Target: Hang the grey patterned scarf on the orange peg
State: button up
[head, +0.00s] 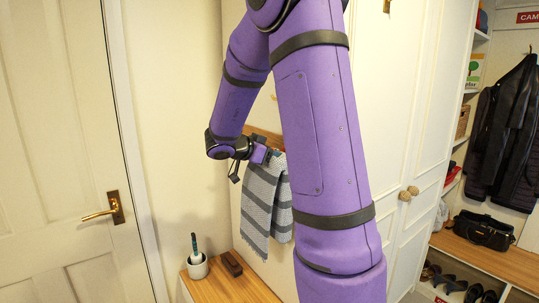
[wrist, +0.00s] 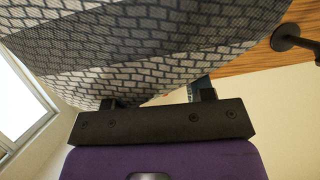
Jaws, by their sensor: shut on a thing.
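The grey patterned scarf (head: 258,208), with lighter and darker grey bands, hangs down from my gripper (head: 271,155) in front of the pale wall. In the wrist view the scarf (wrist: 140,45) fills the upper part, with a brick-like pattern, just beyond the fingers of my gripper (wrist: 155,103). My gripper is shut on the scarf. A wooden peg rail (head: 262,133) shows behind my wrist, and again at the upper right of the wrist view (wrist: 262,58). One dark peg (wrist: 287,38) stands out from it. I cannot make out the orange peg; my arm and the scarf hide part of the rail.
A wooden-topped bench (head: 240,287) below holds a white pot (head: 197,268) with a blue-handled item and a brown brush (head: 232,263). A white door (head: 60,130) is at left. White cupboard doors (head: 400,120) and shoe cubbies with a black bag (head: 484,231) are at right.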

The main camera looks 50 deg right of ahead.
dwell(0.4)
jog(key=o, duration=1.1)
jog(key=shift+c, duration=0.2)
jog(key=v, duration=1.1)
jog(key=shift+d, duration=0.1)
